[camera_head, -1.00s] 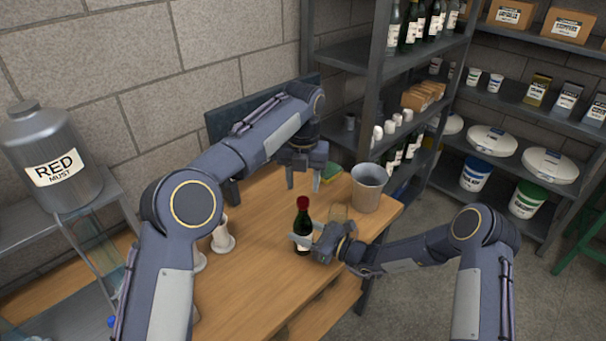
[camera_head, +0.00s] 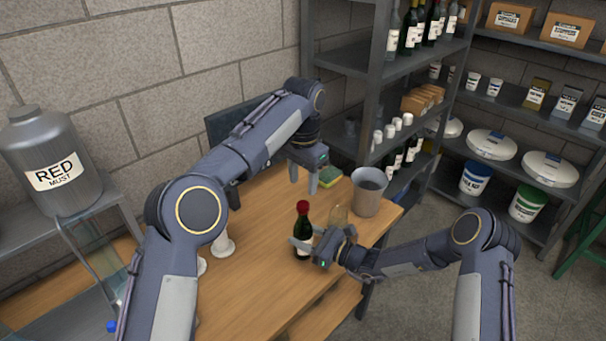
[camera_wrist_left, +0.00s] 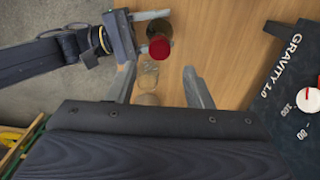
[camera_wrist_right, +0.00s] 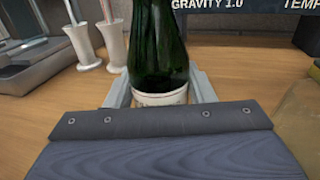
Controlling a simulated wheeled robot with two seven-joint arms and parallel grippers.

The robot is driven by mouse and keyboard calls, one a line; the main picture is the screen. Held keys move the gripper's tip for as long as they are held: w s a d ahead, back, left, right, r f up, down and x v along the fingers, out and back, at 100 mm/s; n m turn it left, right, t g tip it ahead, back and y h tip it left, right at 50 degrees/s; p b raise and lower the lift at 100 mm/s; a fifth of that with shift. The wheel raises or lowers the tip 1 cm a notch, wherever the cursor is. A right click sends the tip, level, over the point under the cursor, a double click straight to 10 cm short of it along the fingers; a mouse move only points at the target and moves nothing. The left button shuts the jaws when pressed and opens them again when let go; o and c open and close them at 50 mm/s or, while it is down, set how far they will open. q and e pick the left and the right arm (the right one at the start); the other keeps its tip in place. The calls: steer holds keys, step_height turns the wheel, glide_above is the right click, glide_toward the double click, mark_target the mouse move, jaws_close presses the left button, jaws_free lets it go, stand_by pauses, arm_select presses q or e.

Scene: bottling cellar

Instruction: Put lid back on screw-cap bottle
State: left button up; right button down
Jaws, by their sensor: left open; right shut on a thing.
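A dark green bottle (camera_head: 303,226) with a pale label and a red top (camera_head: 303,207) stands upright on the wooden table (camera_head: 262,275). The red top also shows in the left wrist view (camera_wrist_left: 159,47). My right gripper (camera_head: 304,246) is shut around the bottle's lower part at the label, one finger on each side, as the right wrist view shows (camera_wrist_right: 162,88). My left gripper (camera_head: 304,177) is open and empty, pointing down above the table behind the bottle. In the left wrist view the red top lies beyond its open fingers (camera_wrist_left: 160,84). Any separate lid is not visible.
A clear glass vessel (camera_head: 340,214) stands close behind my right gripper. A grey bucket (camera_head: 368,194) and a green-yellow sponge (camera_head: 330,176) are further back. White holders (camera_wrist_right: 115,48) stand to the left. A dark "GRAVITY" board (camera_wrist_left: 283,75) is at the back. The table's front is clear.

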mark_target(303, 204)
arm_select(q)
steer(key=n, duration=0.5)
steer(key=shift+r, duration=0.2)
steer(key=n, duration=0.5)
steer(key=shift+r, duration=0.15)
steer(key=n, duration=0.4)
steer(key=shift+r, duration=0.15)
steer(key=n, duration=0.3)
steer(key=shift+r+n, duration=0.1)
steer(key=shift+n, duration=0.3)
steer(key=shift+f, duration=4.05)
